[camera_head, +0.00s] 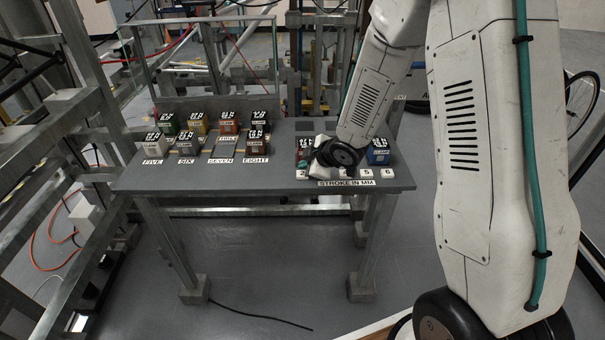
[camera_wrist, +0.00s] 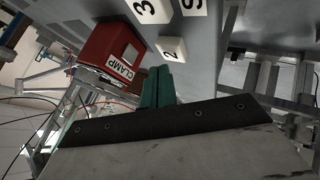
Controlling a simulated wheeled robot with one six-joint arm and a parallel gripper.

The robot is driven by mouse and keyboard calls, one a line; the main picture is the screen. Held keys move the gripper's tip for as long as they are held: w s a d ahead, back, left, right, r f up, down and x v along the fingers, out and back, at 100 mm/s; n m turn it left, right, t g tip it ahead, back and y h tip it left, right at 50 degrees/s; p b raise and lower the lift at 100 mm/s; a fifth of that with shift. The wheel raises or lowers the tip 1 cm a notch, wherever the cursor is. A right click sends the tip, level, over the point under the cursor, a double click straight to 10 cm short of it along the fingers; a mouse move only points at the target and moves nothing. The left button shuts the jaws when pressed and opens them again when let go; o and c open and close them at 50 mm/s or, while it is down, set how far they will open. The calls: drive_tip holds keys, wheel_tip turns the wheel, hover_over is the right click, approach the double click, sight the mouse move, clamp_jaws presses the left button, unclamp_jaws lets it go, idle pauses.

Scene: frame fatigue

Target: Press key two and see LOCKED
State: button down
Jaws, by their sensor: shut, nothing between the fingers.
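Key two is a small white key marked 2 (camera_wrist: 171,48) in the wrist view; in the head view it shows at the left end of the key row (camera_head: 301,172). My gripper (camera_wrist: 158,70) has its green fingers shut together with nothing between them. Its tips are right by the near edge of key two in the wrist view; I cannot tell whether they touch it. I see no readable LOCKED sign.
A red box labelled CLAMP (camera_wrist: 108,47) stands close to the left of my fingers. Key three (camera_wrist: 145,10) is beyond key two. A blue box (camera_head: 378,150) stands right of my wrist. Several coloured clamp boxes are on the grey table's (camera_head: 240,183) left half.

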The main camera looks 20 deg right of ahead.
drive_tip(key=shift+f, duration=0.1)
idle(0.5)
drive_tip(key=shift+f, duration=0.35)
drive_tip(key=shift+f, duration=0.4)
idle(0.6)
drive_tip(key=shift+r, duration=0.85)
drive_tip(key=shift+r, duration=2.5)
